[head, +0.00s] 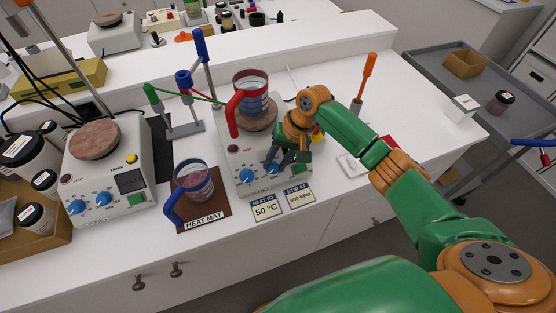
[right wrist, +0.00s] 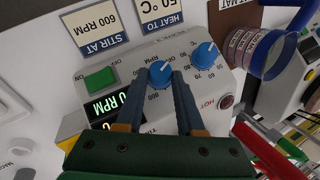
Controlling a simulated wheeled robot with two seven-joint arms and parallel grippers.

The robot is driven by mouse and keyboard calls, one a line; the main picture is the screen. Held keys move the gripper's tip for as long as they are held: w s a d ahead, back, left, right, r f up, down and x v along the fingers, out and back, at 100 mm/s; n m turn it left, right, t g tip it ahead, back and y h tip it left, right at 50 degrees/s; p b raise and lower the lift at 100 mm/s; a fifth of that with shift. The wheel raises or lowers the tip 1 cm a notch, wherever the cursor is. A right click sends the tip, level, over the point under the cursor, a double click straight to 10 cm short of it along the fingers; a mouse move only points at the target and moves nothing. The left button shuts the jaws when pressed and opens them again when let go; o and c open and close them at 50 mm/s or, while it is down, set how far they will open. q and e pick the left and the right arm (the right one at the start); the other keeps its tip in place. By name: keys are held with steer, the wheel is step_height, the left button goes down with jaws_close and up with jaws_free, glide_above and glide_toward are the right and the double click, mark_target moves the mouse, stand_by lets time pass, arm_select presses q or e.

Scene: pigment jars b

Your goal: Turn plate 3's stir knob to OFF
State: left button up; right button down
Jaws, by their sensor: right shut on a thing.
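Plate 3 (head: 240,158) is a white hot plate with two blue knobs on its sloped front. My right gripper (head: 280,164) reaches down to its front from the right. In the right wrist view my right gripper (right wrist: 165,82) has its fingers closed around the stir knob (right wrist: 160,70), the blue knob with 600 and 800 marks beside it. The fingers hide part of the dial. The heat knob (right wrist: 206,54) is free beside it and also shows in the head view (head: 246,176). A display (right wrist: 108,108) reads "0 RPM", perhaps cut off. My left gripper is out of view.
A red-handled beaker (head: 252,90) stands on plate 3. A blue-handled beaker (head: 194,184) sits on the heat mat (head: 215,211) to the left. Cards reading 50 °C (head: 266,208) and 600 RPM (head: 299,196) lie in front. Another hot plate (head: 108,175) stands at left.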

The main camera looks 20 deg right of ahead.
steer(key=shift+s+a+f+n+h, duration=0.1)
steer(key=shift+n+h, duration=0.3)
stand_by(0.4)
steer(key=c, duration=0.5)
jaws_free()
